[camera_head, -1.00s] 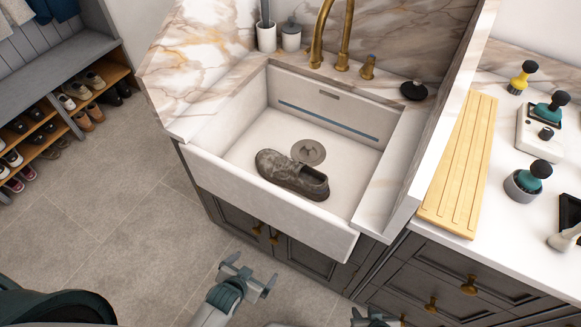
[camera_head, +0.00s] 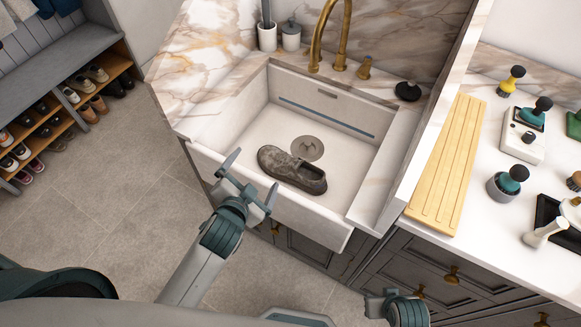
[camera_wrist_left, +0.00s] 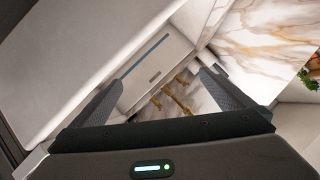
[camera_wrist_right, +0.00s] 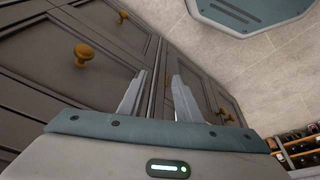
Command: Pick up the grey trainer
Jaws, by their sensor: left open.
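The grey trainer (camera_head: 292,170), mottled with brownish dirt, lies in the white sink (camera_head: 262,132), just in front of the drain. In the left wrist view the open left jaws (camera_wrist_left: 160,80) face the sink wall and brass taps; the trainer does not show there. My right gripper (camera_wrist_right: 158,78) is open and empty, low in front of the dark cabinet doors.
A brass tap (camera_head: 345,35) stands behind the sink. A wooden drainboard (camera_head: 449,165) lies on the counter at right, beside several brushes and pots, including a dark-topped grey pot (camera_head: 507,185). A shoe rack (camera_head: 60,125) stands at far left. The sink's front wall is between my arms and the basin.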

